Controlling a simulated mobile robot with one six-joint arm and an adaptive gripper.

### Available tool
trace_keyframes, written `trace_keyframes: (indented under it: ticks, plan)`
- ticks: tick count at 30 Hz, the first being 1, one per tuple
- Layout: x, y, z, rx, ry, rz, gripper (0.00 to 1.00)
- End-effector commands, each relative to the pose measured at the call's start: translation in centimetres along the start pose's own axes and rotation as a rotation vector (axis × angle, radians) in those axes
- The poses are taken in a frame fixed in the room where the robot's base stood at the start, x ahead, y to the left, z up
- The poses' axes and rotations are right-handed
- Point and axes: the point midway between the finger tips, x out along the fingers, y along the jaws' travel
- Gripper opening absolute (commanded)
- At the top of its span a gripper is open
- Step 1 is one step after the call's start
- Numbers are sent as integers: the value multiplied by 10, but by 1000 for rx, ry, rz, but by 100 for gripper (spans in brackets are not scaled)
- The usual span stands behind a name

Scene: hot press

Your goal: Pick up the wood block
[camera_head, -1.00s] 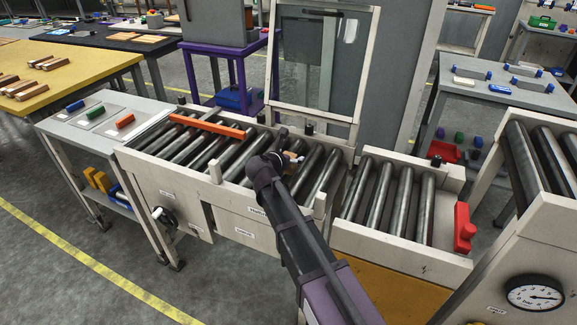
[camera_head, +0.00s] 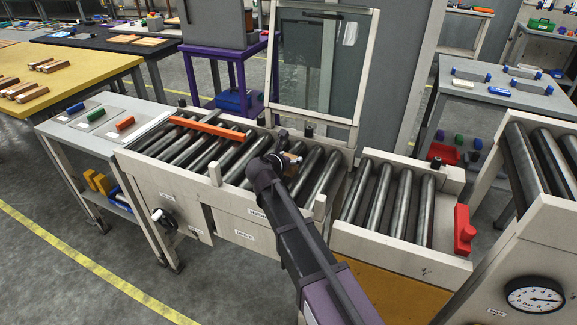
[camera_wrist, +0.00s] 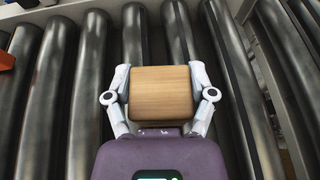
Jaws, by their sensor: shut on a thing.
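The wood block (camera_wrist: 160,94) is light brown with straight grain and sits between my two fingers in the wrist view, above dark rollers. My gripper (camera_wrist: 160,90) is shut on it, one finger against each side. In the head view my gripper (camera_head: 288,160) is over the roller conveyor (camera_head: 250,208), and only a small piece of the block (camera_head: 295,157) shows there, mostly hidden by my wrist. I cannot tell how far the block is above the rollers.
An orange bar (camera_head: 207,127) lies across the rollers to the left. A raised clear guard (camera_head: 318,65) stands behind the conveyor. Short posts (camera_head: 215,173) line its front edge. A red part (camera_head: 464,230) sits on the right section's end. A pressure gauge (camera_head: 535,295) is at lower right.

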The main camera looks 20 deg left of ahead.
Motion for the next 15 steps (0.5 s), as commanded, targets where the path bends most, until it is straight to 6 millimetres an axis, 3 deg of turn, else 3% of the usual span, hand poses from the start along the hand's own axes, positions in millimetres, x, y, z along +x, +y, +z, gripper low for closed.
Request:
trace_keyframes:
  ticks: [15]
  plan:
    - [-1, 0, 3, 1, 1, -1, 22]
